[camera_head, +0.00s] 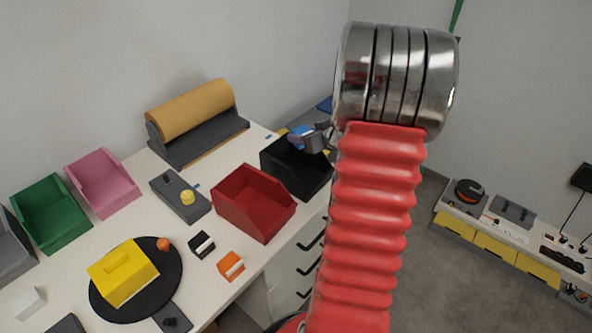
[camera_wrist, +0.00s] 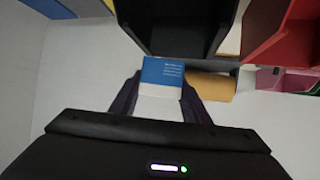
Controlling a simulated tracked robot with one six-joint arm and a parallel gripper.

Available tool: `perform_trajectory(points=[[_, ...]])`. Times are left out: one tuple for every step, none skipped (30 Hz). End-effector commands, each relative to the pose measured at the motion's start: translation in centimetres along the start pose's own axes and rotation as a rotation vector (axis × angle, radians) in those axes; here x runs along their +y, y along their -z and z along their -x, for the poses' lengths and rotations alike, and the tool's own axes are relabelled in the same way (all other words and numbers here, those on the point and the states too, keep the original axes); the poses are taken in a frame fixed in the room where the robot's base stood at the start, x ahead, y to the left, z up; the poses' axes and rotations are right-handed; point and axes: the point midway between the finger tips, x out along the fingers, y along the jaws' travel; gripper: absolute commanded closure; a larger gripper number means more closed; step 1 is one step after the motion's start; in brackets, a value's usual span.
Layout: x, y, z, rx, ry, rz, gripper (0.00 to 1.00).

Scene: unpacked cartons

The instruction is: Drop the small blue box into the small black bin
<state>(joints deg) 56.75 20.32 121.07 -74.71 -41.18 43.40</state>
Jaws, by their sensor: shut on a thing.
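The small blue box (camera_wrist: 163,72), blue with a white lower part and fine print, is between the two dark fingers of my gripper (camera_wrist: 160,88) in the wrist view. In the head view my gripper (camera_head: 310,137) is shut on the blue box (camera_head: 299,131), over the back part of the small black bin (camera_head: 287,173). The bin stands on the white table beside the red bin. The black bin also shows in the wrist view (camera_wrist: 178,42), just beyond the box. The box's height above the bin is hard to tell. My red arm covers the area right of the bin.
A red bin (camera_head: 253,203) stands left of the black bin. A brown roll on a grey stand (camera_head: 193,112) is behind. Pink (camera_head: 103,182) and green (camera_head: 50,213) bins stand further left. A yellow box (camera_head: 123,272), a black-and-white box (camera_head: 201,245) and an orange box (camera_head: 231,265) lie nearer the front.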

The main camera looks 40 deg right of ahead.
Motion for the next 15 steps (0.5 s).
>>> perform_trajectory(points=[[-0.02,-0.31,-0.16,0.000,0.001,0.000,0.79],[-0.03,-0.44,-0.23,0.000,0.001,0.001,0.79],[-0.03,-0.59,-0.31,0.000,0.001,0.001,0.79],[-0.04,-0.68,-0.36,0.000,0.001,0.000,0.79],[-0.03,-0.74,-0.39,0.000,0.000,0.000,0.79],[-0.03,-0.79,-0.42,0.000,0.000,0.000,0.79],[-0.03,-0.81,-0.43,0.000,0.000,0.000,0.79],[-0.03,-0.81,-0.44,0.000,0.000,0.001,0.79],[-0.03,-0.81,-0.44,0.000,0.000,0.001,0.79],[-0.03,-0.80,-0.44,0.000,0.000,0.001,0.79],[-0.03,-0.80,-0.44,0.000,0.000,0.001,0.79],[-0.04,-0.80,-0.44,0.000,0.000,0.001,0.79],[-0.04,-0.80,-0.44,0.000,0.000,0.001,0.79],[-0.04,-0.79,-0.44,0.000,0.000,0.001,0.57],[-0.04,-0.79,-0.43,0.000,0.000,0.001,0.54]])
